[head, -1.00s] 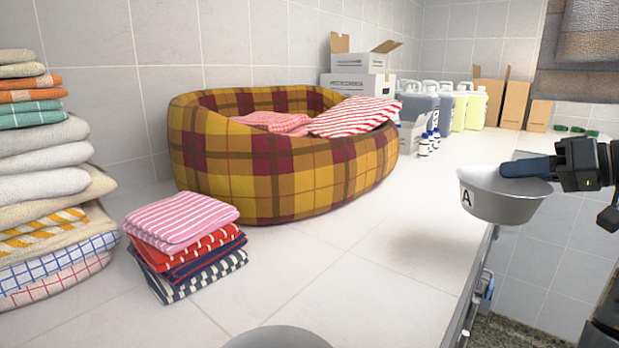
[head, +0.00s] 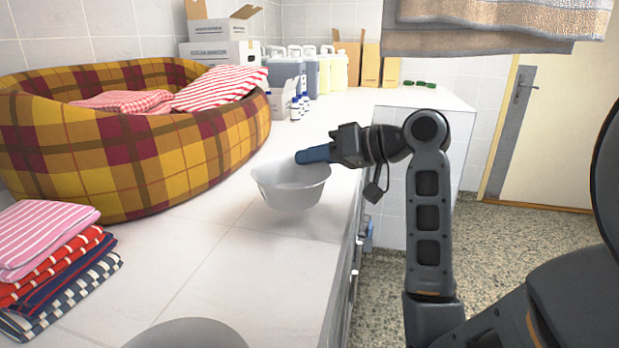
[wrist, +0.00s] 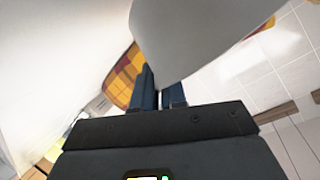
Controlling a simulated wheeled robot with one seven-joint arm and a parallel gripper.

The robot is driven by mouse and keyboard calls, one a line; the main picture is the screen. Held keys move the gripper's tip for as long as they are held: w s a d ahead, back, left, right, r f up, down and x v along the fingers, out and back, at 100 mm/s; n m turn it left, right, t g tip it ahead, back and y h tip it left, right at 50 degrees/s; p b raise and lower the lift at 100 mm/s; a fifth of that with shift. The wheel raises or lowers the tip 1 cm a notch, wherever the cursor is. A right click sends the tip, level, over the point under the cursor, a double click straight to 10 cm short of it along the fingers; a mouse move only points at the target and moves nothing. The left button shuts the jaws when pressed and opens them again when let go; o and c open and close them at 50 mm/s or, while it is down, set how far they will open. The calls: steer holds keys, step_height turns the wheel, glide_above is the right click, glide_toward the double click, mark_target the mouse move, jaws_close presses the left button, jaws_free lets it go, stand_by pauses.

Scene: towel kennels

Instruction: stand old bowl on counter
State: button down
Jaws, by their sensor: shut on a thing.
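A grey metal bowl (head: 288,192) is held upright by its rim in my gripper (head: 312,155), over the counter (head: 215,265) near its front edge. A shadow lies on the counter beneath the bowl, and the bowl looks slightly above the surface. My gripper's blue fingers are shut on the right side of the rim. In the wrist view the bowl's pale wall (wrist: 200,40) fills the top middle, against the fingers (wrist: 160,92). A second grey bowl (head: 188,336) is partly visible at the bottom edge of the head view. No label shows on either bowl now.
A plaid pet bed (head: 130,160) with towels stands left of the held bowl. Folded towels (head: 50,260) lie at the lower left. Bottles (head: 298,108), jugs (head: 320,72) and boxes (head: 220,55) stand behind. The counter between the two bowls is clear.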

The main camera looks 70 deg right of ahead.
mark_target(310, 177)
steer(key=shift+w+a+f, duration=0.2)
steer(key=shift+f, duration=1.9)
steer(key=shift+f, duration=0.1)
steer(key=shift+f, duration=0.1)
steer(key=c, duration=1.2)
jaws_free()
steer(key=shift+r, duration=0.3)
steer(key=v, duration=1.2)
steer(key=shift+f, duration=0.1)
